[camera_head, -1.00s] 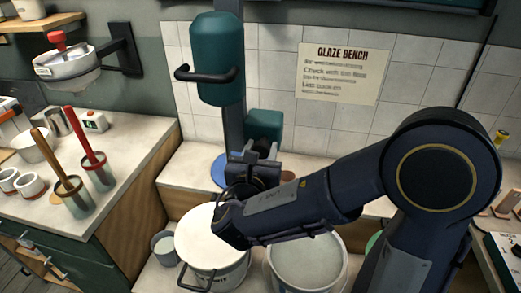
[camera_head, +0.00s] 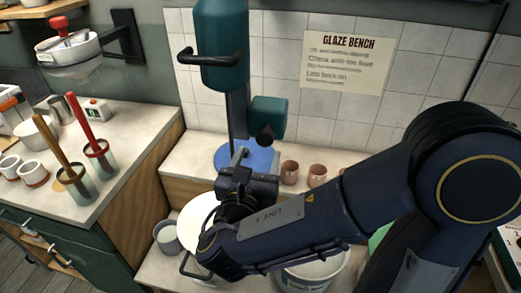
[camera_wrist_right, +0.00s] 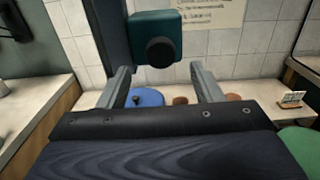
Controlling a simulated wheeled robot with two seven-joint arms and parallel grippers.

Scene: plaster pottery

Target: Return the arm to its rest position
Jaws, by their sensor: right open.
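My right arm reaches in from the right in the head view. Its gripper (camera_head: 240,160) is in front of the blue round disc (camera_head: 262,158) of the teal stand, above the white bucket (camera_head: 196,217). In the right wrist view the two fingers of the right gripper (camera_wrist_right: 166,82) stand wide apart with nothing between them. The blue disc shows beyond them in the right wrist view (camera_wrist_right: 146,97). My left gripper is in neither view.
The teal stand (camera_head: 222,45) rises at the back. Several terracotta cups (camera_head: 290,172) stand on the ledge. A second bucket (camera_head: 312,275) is partly behind my arm. A grey cup (camera_head: 166,238) stands left. The left counter (camera_head: 130,140) holds tools and bowls.

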